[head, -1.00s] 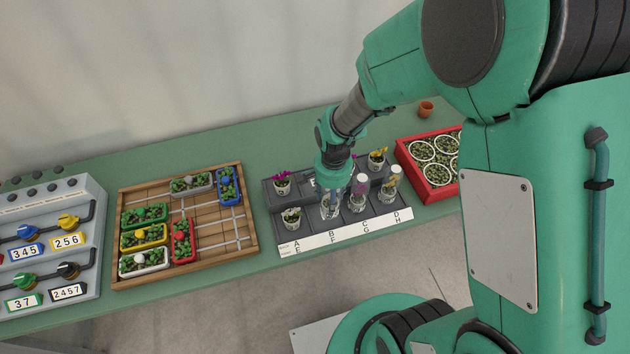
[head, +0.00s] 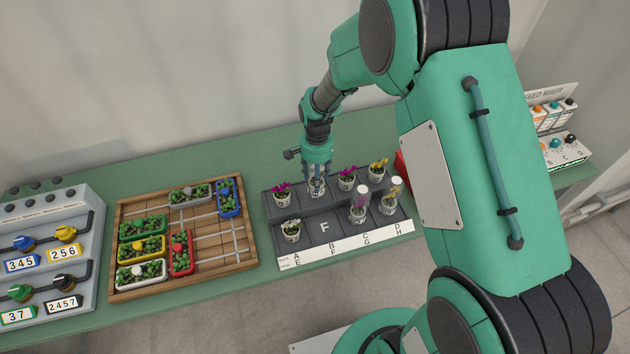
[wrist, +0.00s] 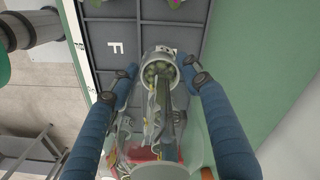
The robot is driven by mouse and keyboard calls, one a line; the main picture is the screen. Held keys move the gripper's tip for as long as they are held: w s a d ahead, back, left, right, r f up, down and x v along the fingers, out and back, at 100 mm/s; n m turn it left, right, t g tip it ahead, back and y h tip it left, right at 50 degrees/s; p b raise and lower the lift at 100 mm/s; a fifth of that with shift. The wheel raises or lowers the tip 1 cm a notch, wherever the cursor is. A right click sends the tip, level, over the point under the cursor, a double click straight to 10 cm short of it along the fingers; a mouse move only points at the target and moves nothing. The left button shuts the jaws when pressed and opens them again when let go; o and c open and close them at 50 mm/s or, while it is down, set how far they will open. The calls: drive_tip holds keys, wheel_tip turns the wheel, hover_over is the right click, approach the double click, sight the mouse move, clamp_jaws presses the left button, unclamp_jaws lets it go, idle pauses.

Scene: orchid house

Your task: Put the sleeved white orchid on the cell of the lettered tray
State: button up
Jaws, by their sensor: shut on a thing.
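My gripper (head: 317,181) is shut on a potted plant in a clear sleeve (wrist: 158,67), the sleeved orchid. It holds the plant upright at the back-row cell B of the grey lettered tray (head: 325,226). The white pot (head: 317,188) shows below the fingers; I cannot tell whether it touches the cell floor. The flower colour is hidden by the gripper and sleeve. Front-row cell F is bare, its letter also showing in the wrist view (wrist: 117,48). In the wrist view, both fingers flank the pot.
Purple orchids (head: 281,190) (head: 347,178) stand either side of cell B, with a yellow orchid (head: 377,170) farther right. A white orchid (head: 291,231) is front left. Two sleeved orchids (head: 358,207) (head: 389,198) stand front right. A wooden planter board (head: 208,252) lies left.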

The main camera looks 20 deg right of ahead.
drive_tip(key=shift+w, duration=0.85)
drive_tip(key=shift+f, duration=0.15)
drive_tip(key=shift+f, duration=1.65)
drive_tip(key=shift+f+b, duration=0.2)
drive_tip(key=shift+b, duration=0.15)
drive_tip(key=o, duration=1.3)
drive_tip(key=shift+r, duration=0.15)
wheel_tip(320, 180, up, 12)
drive_tip(key=shift+r+p, duration=0.1)
drive_tip(key=shift+p, duration=0.6)
